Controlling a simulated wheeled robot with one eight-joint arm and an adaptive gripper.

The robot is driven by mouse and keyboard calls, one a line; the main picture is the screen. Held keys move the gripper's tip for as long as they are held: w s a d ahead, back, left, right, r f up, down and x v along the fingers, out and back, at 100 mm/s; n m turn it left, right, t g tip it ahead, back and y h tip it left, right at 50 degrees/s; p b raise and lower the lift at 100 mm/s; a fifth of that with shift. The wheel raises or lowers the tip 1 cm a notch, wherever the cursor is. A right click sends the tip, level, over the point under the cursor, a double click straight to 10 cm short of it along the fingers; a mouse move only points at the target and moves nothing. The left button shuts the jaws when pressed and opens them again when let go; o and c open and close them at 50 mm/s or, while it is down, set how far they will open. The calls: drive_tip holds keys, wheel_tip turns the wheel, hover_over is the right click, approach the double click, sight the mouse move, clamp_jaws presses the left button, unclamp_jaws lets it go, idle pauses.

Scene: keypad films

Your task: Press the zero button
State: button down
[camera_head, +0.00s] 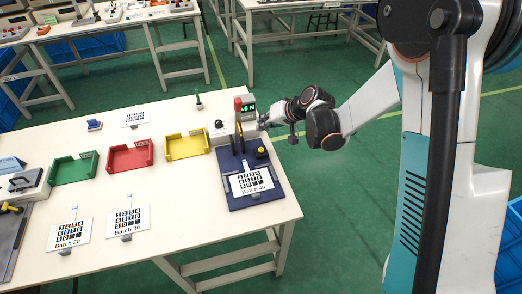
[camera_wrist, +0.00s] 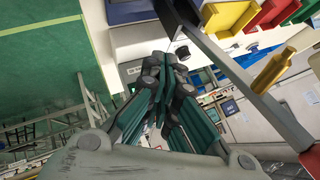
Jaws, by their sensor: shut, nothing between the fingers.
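The keypad film marked Batch 40 (camera_head: 251,183) lies on the blue base of a test stand (camera_head: 240,150) at the table's right end. Its single keys are too small to make out a zero for certain. A green-lit display (camera_head: 249,112) reading in N is partly hidden behind the stand's red-topped lever. My gripper (camera_head: 266,122) is just right of the display, beyond the stand; I cannot tell whether it touches anything. In the wrist view my gripper (camera_wrist: 168,57) has its fingers together and empty. A zero button is not clearly visible in either view.
Keypad films Batch 20 (camera_head: 70,235) and Batch 30 (camera_head: 128,223) lie at the table's front; another film (camera_head: 136,118) lies at the back. Green (camera_head: 73,169), red (camera_head: 130,156) and yellow (camera_head: 184,146) trays stand in a row. A yellow knob (camera_head: 262,153) sits on the stand.

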sight(263, 148)
wheel_tip(263, 148, down, 8)
drive_tip(key=b, duration=0.5)
idle(1.3)
drive_tip(key=shift+f, duration=0.3)
drive_tip(key=shift+f, duration=0.35)
idle(0.7)
drive_tip(key=shift+r, duration=0.15)
drive_tip(key=shift+r+p, duration=0.4)
drive_tip(key=shift+r, duration=0.25)
drive_tip(key=shift+r+p, duration=1.5)
drive_tip(key=shift+r, duration=1)
